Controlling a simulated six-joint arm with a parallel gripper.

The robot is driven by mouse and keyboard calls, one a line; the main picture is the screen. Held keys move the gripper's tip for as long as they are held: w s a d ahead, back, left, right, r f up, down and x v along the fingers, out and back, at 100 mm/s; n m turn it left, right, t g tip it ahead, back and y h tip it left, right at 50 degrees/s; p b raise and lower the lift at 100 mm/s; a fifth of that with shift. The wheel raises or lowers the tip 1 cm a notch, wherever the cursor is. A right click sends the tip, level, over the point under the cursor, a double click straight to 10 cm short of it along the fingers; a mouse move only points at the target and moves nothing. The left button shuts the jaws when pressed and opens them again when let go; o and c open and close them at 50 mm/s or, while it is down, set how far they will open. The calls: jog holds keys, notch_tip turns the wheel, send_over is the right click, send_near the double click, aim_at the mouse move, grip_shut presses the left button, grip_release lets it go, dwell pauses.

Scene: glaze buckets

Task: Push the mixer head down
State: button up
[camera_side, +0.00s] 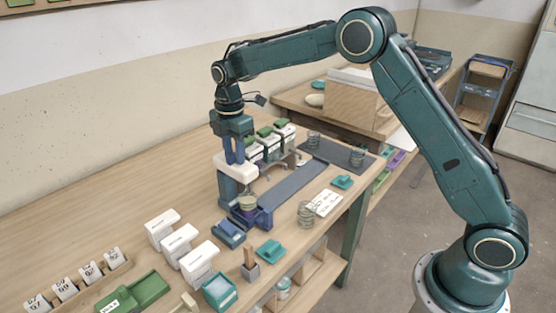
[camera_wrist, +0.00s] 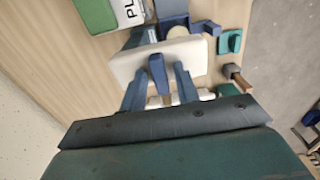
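The mixer has a white head (camera_side: 236,168) on a dark blue stand, on the wooden table. A small bucket (camera_side: 247,202) with a pale top is below the head, partly hidden. My gripper (camera_side: 236,160) points down right above the head, its two blue fingers apart. In the wrist view my gripper (camera_wrist: 160,85) has a finger at each side of a blue upright piece on the white head (camera_wrist: 190,52), with gaps beside it. I cannot tell whether the fingertips touch the head.
White containers (camera_side: 180,243) stand front left of the mixer. Containers with green lids (camera_side: 268,143) stand behind it. A dark strip (camera_side: 292,188) runs to its right. Wire coils (camera_side: 305,214), a teal block (camera_side: 269,251) and a green tray (camera_side: 140,291) lie around.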

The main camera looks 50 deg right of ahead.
grip_shut()
jog(key=shift+f, duration=3)
jog(key=shift+o, duration=0.2)
grip_release()
